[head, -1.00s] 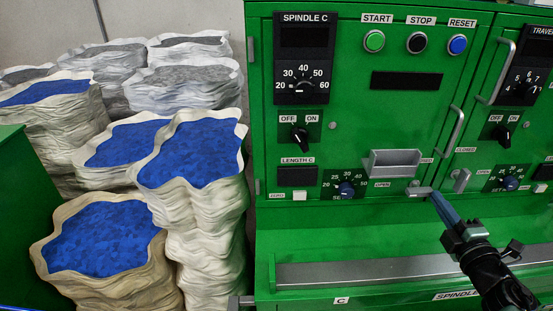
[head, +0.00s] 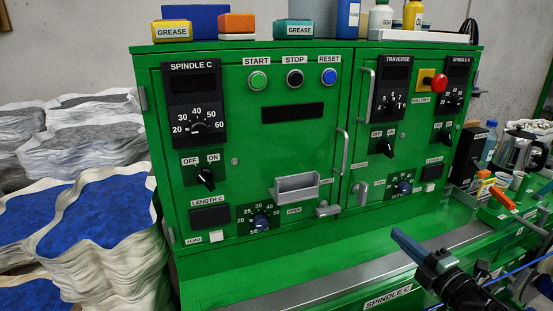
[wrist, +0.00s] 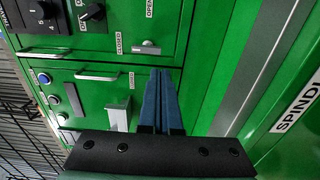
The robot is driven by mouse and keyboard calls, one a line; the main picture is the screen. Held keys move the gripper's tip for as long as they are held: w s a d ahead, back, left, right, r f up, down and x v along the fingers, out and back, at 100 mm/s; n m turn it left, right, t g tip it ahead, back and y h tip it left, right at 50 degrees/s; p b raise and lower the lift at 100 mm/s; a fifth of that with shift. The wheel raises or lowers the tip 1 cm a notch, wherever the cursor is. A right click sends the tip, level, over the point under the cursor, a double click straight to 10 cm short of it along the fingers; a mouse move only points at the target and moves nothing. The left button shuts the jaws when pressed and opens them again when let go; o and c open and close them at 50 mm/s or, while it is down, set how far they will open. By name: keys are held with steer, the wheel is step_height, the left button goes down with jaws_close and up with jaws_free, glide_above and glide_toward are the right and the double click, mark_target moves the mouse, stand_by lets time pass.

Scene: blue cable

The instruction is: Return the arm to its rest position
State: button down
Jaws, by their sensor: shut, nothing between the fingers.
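My gripper (head: 398,235) is at the lower right in the head view. Its blue fingers are shut together with nothing between them. They point up and left toward the green machine cabinet (head: 235,110). The fingers also show in the wrist view (wrist: 161,75), side by side, with the cabinet front beyond them. In the head view the fingertips are apart from the grey latch (head: 327,210) at the foot of the left door, to its lower right. My arm enters from the lower right edge.
Sacks with blue contents (head: 75,215) stand at the left. Grease boxes (head: 172,32) and bottles (head: 380,16) stand on the cabinet. A grey tray (head: 297,187) juts from the left door. A kettle (head: 520,150) and small items crowd the right.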

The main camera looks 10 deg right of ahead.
steer(key=w+a+r+m+t, duration=0.1)
steer(key=w+a+r+t, duration=0.15)
steer(key=a+r, duration=0.4)
steer(key=w+a+r+m+t, duration=0.1)
steer(key=w+a+r+t, duration=0.15)
steer(key=r, duration=0.75)
steer(key=s+a+r+m+t+h, duration=0.25)
steer(key=a+r+m, duration=0.5)
steer(key=r, duration=0.65)
steer(key=s+a+r+m+t, duration=0.1)
steer(key=s+a+r+m, duration=0.4)
steer(key=s+a, duration=0.5)
steer(key=s+a+r+m+t, duration=0.1)
steer(key=s+a+r+m, duration=0.4)
steer(key=s+a+r, duration=0.3)
steer(key=s+a, duration=0.1)
steer(key=s, duration=0.3)
steer(key=shift+s+a+r+h, duration=0.15)
steer(key=shift+s+a+h, duration=0.15)
steer(key=shift+a+h, duration=0.1)
steer(key=shift+m, duration=0.25)
